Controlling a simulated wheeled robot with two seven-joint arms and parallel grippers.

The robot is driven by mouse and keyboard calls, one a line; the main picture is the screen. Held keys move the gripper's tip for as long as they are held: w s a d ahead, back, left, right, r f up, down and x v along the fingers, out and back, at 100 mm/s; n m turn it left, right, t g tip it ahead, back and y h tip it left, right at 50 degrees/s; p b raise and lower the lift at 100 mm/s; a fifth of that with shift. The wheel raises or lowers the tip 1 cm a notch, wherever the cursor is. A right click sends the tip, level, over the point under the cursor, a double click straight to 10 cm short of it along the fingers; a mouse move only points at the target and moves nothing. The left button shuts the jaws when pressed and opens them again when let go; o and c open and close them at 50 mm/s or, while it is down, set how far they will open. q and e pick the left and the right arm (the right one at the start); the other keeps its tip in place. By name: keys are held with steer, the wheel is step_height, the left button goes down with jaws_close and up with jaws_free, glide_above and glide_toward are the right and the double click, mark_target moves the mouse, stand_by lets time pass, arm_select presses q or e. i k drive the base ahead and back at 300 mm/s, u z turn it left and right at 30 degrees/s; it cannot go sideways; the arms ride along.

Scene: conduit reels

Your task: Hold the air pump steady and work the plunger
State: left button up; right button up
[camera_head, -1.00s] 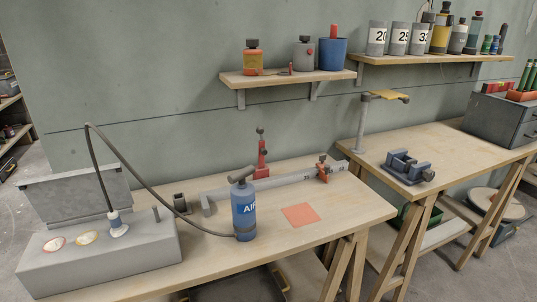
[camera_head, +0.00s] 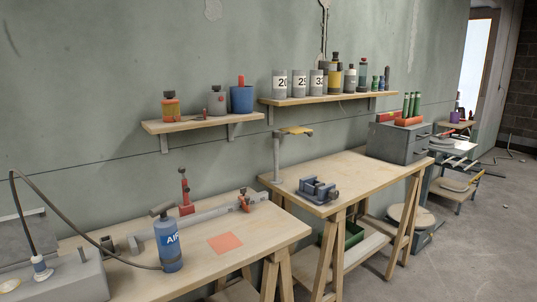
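The air pump (camera_head: 169,246) is a blue cylinder with a white "AIR" label. It stands upright on the near wooden bench, towards the left of the view. Its grey plunger handle (camera_head: 161,209) sits low, close to the top of the cylinder. A dark hose (camera_head: 72,217) runs from near the pump's base, arching up and over to a white and blue fitting (camera_head: 41,267) on a grey box (camera_head: 70,281) at the lower left.
An orange-red square (camera_head: 225,243) lies right of the pump. Behind it are a grey rail (camera_head: 205,211) and a red upright tool (camera_head: 185,192). A second bench (camera_head: 355,172) holds a blue-grey vise (camera_head: 318,190). Wall shelves (camera_head: 203,122) carry bottles and cans. Floor is open at right.

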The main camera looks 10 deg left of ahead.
mark_target(160, 210)
steer(key=z, duration=0.15)
steer(key=i, duration=0.9)
steer(key=u, duration=0.45)
